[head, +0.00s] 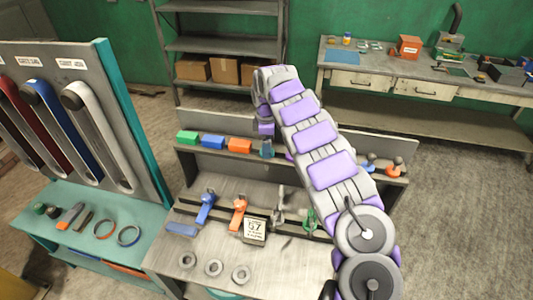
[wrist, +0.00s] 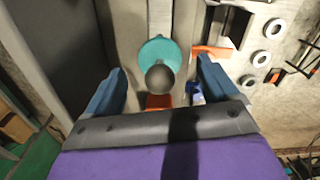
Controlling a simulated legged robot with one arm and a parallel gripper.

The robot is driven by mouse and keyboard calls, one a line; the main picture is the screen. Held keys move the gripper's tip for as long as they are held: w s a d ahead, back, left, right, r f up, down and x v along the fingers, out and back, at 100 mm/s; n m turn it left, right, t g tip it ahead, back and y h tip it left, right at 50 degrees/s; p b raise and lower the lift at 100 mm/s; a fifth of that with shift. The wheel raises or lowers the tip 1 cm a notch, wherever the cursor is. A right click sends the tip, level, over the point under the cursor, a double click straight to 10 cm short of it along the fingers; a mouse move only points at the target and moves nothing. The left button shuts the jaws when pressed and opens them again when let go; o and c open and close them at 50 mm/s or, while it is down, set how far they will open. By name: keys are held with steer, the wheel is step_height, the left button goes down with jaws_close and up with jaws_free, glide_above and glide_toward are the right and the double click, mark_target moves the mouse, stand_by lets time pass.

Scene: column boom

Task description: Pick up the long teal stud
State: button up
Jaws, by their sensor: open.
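The teal stud (wrist: 158,48) shows in the wrist view as a teal round base with a dark rounded knob in front of it. It lies between the two blue fingers of my gripper (wrist: 160,68), which are spread apart with a gap on each side of the knob. In the head view my gripper (head: 266,131) is over the raised back shelf of the bench. A small dark teal patch (head: 267,149) shows just under it, and I cannot tell there which part is stud and which is finger. The stud's full length is hidden.
Green (head: 187,137), blue (head: 213,141) and orange (head: 239,145) blocks stand left of my gripper on the shelf. Blue (head: 369,162) and orange (head: 394,168) knobbed pieces stand to the right. Clamps and grey rings (head: 214,267) occupy the lower bench top.

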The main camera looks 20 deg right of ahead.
step_height(320, 180, down, 2)
steer(key=shift+d+f, duration=0.15)
steer(key=shift+c, duration=0.3)
steer(key=c, duration=1.1)
